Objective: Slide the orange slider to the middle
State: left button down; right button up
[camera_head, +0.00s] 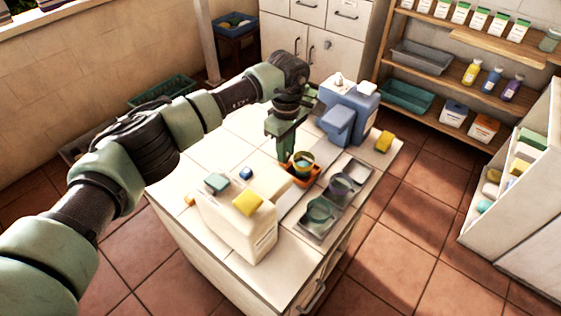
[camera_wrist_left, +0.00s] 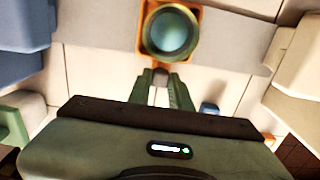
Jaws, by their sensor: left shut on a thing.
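The orange slider (camera_head: 291,177) is a small orange carrier on the pale tiled counter, with a round cup (camera_head: 303,162) standing in it. The slider (camera_wrist_left: 194,52) and the teal-looking cup (camera_wrist_left: 170,33) also show at the top of the left wrist view. My left gripper (camera_head: 285,155) reaches down from above at the slider's edge. In the left wrist view its fingers (camera_wrist_left: 161,77) are close together on the slider's near edge, beside the cup. The exact contact is partly hidden. My right gripper is out of view.
A metal tray strip (camera_head: 318,232) with round containers runs to the right of the slider.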

pick_arm(q)
jog(key=c, duration=1.3)
grip_release()
jog(key=shift+r+b, duration=0.55)
jog(key=shift+r, duration=3.45)
jog(key=shift+a+f, duration=0.1)
jog(key=shift+a, duration=0.05)
